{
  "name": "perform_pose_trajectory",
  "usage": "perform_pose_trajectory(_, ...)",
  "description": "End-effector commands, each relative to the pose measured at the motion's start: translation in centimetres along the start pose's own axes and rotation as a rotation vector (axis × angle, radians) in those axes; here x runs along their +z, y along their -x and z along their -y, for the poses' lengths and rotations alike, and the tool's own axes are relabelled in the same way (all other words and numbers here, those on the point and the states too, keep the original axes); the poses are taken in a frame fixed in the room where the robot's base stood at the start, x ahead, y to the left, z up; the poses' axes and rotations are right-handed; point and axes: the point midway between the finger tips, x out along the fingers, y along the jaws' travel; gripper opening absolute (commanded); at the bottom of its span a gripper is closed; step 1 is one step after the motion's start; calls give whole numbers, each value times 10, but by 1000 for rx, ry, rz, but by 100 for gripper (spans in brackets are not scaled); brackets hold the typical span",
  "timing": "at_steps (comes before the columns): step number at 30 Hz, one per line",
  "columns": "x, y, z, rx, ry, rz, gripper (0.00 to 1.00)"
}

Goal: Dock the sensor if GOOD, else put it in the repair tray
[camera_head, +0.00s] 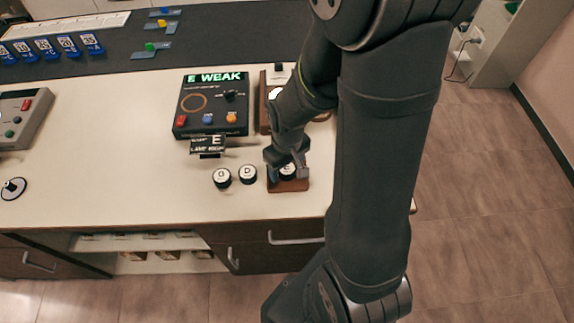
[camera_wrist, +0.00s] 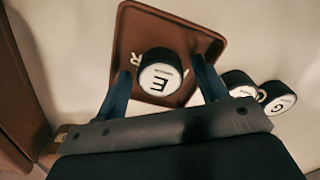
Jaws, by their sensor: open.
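The sensor marked E (camera_wrist: 160,73) is a round dark puck with a white top. It sits in the brown tray (camera_wrist: 190,35), which has a letter R partly covered by the sensor. In the head view the tray (camera_head: 290,186) is near the counter's front edge, with the sensor mostly hidden by my gripper (camera_head: 285,164). In the wrist view my gripper (camera_wrist: 161,72) is open, one finger on each side of the sensor. The tester (camera_head: 212,105) shows "E WEAK" on its green display.
Two more pucks, one marked D (camera_head: 247,174) and one that looks like G (camera_head: 221,177), stand just left of the tray. A brown stand (camera_head: 264,117), partly hidden by my arm, is right of the tester.

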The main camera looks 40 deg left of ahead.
Motion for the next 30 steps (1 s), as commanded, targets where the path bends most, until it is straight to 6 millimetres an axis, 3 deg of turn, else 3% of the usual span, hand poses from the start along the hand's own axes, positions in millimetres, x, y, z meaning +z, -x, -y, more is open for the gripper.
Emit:
perform_pose_trajectory(8, -1, 10, 0, 1, 0, -3, 66)
perform_pose_trajectory(24, -1, 98, 0, 2, 0, -5, 66)
perform_pose_trajectory(30, 0, 119, 0, 1, 0, -2, 66)
